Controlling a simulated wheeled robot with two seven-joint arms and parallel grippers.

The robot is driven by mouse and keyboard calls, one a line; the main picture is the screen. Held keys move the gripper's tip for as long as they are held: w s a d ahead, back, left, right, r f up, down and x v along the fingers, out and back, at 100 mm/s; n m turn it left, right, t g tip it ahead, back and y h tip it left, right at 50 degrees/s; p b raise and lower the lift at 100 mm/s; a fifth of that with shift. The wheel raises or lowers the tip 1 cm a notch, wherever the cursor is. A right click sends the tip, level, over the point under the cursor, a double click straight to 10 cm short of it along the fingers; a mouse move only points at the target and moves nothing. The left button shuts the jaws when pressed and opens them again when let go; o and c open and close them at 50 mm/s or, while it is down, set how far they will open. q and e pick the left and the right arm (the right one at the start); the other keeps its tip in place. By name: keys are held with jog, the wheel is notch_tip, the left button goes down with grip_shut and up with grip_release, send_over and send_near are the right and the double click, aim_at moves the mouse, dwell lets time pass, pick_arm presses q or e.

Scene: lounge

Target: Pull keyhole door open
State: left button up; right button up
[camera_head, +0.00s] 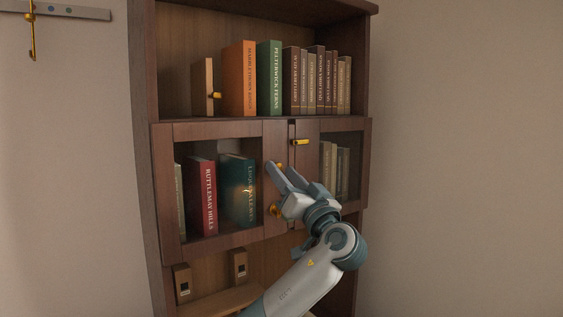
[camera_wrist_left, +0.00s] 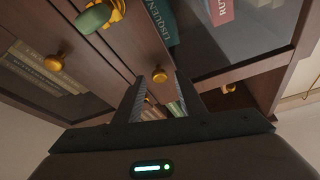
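The left glass door (camera_head: 218,129) of the wooden bookcase has a gold knob (camera_head: 280,164) on its right stile. Lower on that stile is a gold fitting (camera_head: 273,210), possibly the keyhole; in the left wrist view a green-and-gold piece (camera_wrist_left: 100,14) hangs near the door edge. My left gripper (camera_head: 275,174) is open in front of this stile. In the left wrist view its fingers (camera_wrist_left: 159,92) are apart, with the door knob (camera_wrist_left: 159,75) showing between their tips; I cannot tell whether they touch it. My right gripper is not in view.
The right glass door (camera_head: 307,160) has its own gold knob (camera_head: 301,142); a narrow dark gap lies between the doors. Books line the open shelf above, including an orange book (camera_head: 240,78) beside a wooden box (camera_head: 203,88). Small brown boxes (camera_head: 182,283) stand below. A wall rack (camera_head: 60,10) hangs left.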

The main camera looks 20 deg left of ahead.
pick_arm(q)
jog(key=shift+x, duration=0.8)
